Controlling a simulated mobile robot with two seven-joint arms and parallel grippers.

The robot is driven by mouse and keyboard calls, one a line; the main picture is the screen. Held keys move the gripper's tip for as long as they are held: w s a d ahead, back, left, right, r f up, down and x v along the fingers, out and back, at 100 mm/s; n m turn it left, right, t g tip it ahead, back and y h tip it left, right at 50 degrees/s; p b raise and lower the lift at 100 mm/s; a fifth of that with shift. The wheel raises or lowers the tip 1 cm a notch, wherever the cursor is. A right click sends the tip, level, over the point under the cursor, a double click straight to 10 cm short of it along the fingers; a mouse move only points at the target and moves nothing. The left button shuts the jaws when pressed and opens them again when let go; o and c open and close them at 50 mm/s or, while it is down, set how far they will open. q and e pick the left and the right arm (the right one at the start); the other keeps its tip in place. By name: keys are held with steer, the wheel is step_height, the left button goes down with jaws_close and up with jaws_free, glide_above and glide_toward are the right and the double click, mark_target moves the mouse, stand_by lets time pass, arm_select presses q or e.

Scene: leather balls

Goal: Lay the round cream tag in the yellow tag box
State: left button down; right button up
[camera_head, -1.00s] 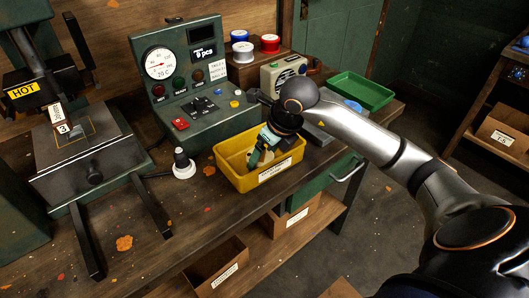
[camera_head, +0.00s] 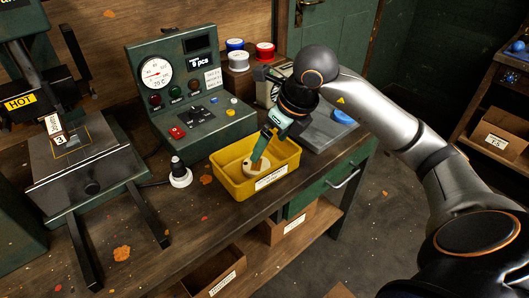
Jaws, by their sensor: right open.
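The round cream tag (camera_head: 254,172) is inside the yellow tag box (camera_head: 228,178) on the workbench, on the box's floor as far as I can see. My right gripper (camera_head: 259,156) points down into the box from above, its teal fingers close over the tag. It is open; the fingers overlap the tag's upper part in the picture, and I cannot tell whether they still touch it. My left gripper is not in view.
A green control panel (camera_head: 190,98) with a gauge stands behind the box. A hot press (camera_head: 85,160) is at the left. The front bench top (camera_head: 130,225) is mostly clear.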

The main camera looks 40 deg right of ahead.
steer(key=shift+v, duration=1.7)
stand_by(1.0)
